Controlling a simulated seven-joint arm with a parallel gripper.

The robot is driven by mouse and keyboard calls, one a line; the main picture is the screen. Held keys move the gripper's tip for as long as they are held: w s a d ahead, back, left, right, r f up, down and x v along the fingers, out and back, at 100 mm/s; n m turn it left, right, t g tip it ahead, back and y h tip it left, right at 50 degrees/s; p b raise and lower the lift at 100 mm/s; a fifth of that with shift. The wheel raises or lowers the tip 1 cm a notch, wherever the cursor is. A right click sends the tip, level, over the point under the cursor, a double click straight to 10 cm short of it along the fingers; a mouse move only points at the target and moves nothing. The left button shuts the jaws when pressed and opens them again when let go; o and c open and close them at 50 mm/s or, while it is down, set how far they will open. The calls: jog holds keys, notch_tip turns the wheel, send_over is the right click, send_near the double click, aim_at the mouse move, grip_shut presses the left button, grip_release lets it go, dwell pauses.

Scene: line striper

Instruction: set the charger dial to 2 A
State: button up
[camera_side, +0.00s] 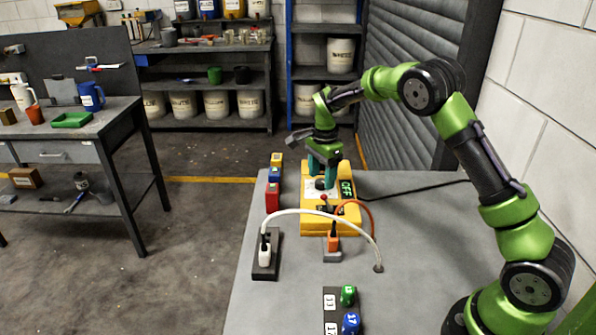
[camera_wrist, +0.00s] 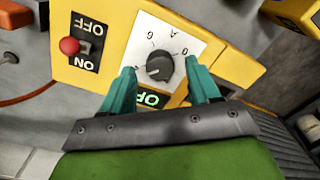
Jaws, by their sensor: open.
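The yellow charger (camera_side: 330,222) stands on the grey bench, with a white dial plate and a dark display with green characters (camera_side: 347,188) that seem to read OFF. In the wrist view the round black dial (camera_wrist: 159,66) sits on its white plate (camera_wrist: 140,38), which shows an A and a few digits. A small pale mark on the knob faces lower left in that picture. My gripper (camera_wrist: 160,68) is open, its teal fingers on either side of the dial, with gaps apparent. In the side view my gripper (camera_side: 322,180) is directly over the dial, largely hiding it.
A red-knobbed switch (camera_wrist: 69,46) marked OFF and ON is beside the dial plate. A white cable (camera_side: 310,213) and an orange cable (camera_side: 362,203) arch in front of the charger. Coloured blocks (camera_side: 272,196) stand at its left; green and blue items (camera_side: 349,310) lie nearer.

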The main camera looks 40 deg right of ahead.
jog(key=shift+f, duration=0.65)
jog(key=c, duration=1)
jog(key=shift+c, duration=0.2)
